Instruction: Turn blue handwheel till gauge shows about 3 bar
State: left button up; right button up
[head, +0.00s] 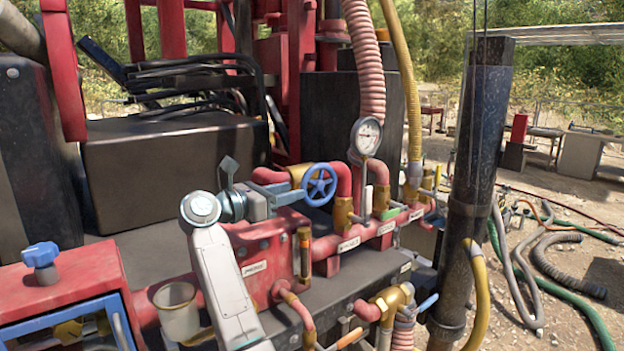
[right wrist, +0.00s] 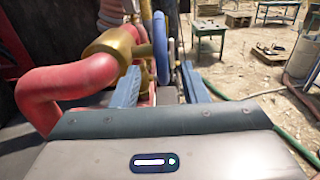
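The blue handwheel (head: 319,184) sits on the red pipework, right of my right gripper (head: 284,192). In the right wrist view the handwheel (right wrist: 160,48) shows edge-on, its near rim between the two blue fingertips of the gripper (right wrist: 160,70). The fingers stand apart with gaps showing beside the rim; I cannot tell whether either touches it. The round white-faced gauge (head: 366,136) stands above and right of the handwheel. Its needle is too small to read. My left gripper is in no view.
A brass valve body (right wrist: 112,48) and thick red pipe (right wrist: 62,82) lie left of the fingers. A dark upright post (head: 478,170) stands at right. A red box with a blue knob (head: 40,254) is at lower left. Hoses (head: 560,265) lie on open ground.

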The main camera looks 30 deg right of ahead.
aim_at(304, 188)
jog(key=d+p, duration=0.1)
jog(key=d, duration=0.1)
jog(key=d+p, duration=0.1)
jog(key=d, duration=0.1)
jog(key=d+p, duration=0.1)
jog(key=d, duration=0.1)
jog(key=shift+w+d+r, duration=0.2)
jog(key=shift+w, duration=0.05)
jog(key=shift+d+f+p, duration=0.15)
jog(key=shift+d+p, duration=0.25)
jog(key=shift+d, duration=0.15)
jog(key=shift+c, duration=0.4)
grip_shut()
